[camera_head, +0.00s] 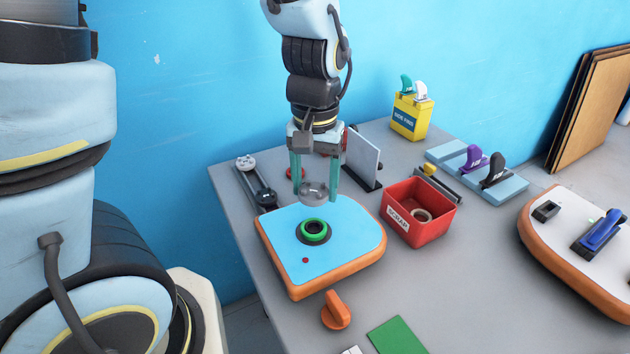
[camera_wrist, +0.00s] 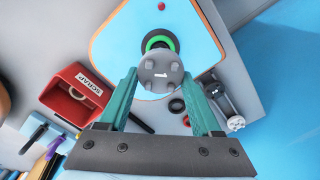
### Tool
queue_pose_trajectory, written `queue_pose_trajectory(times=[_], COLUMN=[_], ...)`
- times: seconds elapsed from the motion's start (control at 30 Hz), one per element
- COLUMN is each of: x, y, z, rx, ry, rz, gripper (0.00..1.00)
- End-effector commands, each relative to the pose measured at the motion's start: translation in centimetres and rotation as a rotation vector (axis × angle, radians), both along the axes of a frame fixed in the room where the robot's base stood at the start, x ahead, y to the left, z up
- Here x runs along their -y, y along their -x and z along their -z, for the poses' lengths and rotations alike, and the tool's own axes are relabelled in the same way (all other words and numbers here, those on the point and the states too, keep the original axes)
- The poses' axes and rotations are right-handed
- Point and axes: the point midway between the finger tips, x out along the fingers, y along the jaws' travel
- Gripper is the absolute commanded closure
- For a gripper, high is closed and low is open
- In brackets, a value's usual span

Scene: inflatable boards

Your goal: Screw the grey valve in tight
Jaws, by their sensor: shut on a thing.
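The grey valve (camera_head: 314,192) is a round knobbed cap held between the fingers of my gripper (camera_head: 315,178). In the wrist view the valve (camera_wrist: 161,72) shows its lobed top between the teal fingertips of my gripper (camera_wrist: 160,78). It is above the back part of the blue board (camera_head: 283,262) with the orange rim, apart from it in the head view. The board's socket, a green ring (camera_head: 314,232) around a dark hole, lies in front of and below the valve. In the wrist view the valve partly covers the green ring (camera_wrist: 160,37).
A red scrap box (camera_head: 420,236) with a ring inside stands right of the board. An orange knob (camera_head: 336,311) and a green sheet (camera_head: 398,336) lie in front. A grey tool (camera_head: 257,187) lies behind left. An upright panel (camera_head: 362,158) stands close behind my gripper.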

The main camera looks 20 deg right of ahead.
Motion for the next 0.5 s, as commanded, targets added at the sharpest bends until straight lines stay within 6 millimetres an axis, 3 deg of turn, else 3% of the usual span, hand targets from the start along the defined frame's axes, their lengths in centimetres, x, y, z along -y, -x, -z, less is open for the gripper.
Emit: queue_pose_trajectory(times=[0.5], x=[0.0], y=[0.0], z=[4.8], rx=[-0.001], ry=[-0.001], rz=[-0.001], gripper=[0.89])
